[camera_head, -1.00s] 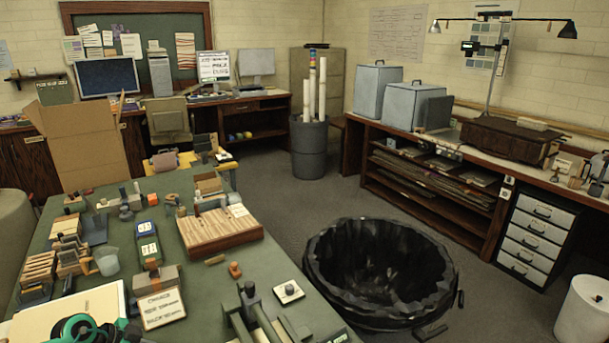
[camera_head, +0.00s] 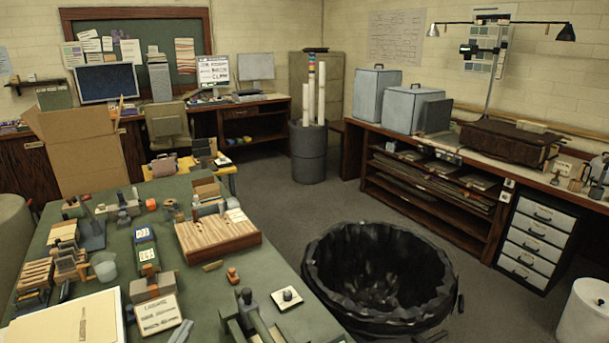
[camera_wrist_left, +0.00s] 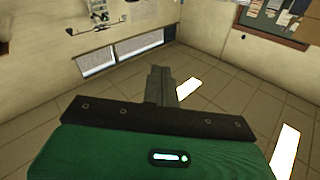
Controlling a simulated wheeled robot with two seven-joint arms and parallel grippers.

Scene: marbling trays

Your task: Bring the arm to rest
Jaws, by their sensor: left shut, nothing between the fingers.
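My left gripper (camera_wrist_left: 160,80) shows in the left wrist view beyond its dark crossbar and green housing. Its fingers are together with nothing between them. It is clear of any object there, with walls and a tiled surface with bright panels behind it. In the head view I cannot make out the left gripper or its arm. My right gripper is in neither view.
The green work table (camera_head: 200,290) carries a slatted wooden block (camera_head: 222,238), a clear cup (camera_head: 104,266) and a lettered sign (camera_head: 157,316). A black-lined bin (camera_head: 335,290) stands right of it. Grey floor is free beyond the bin.

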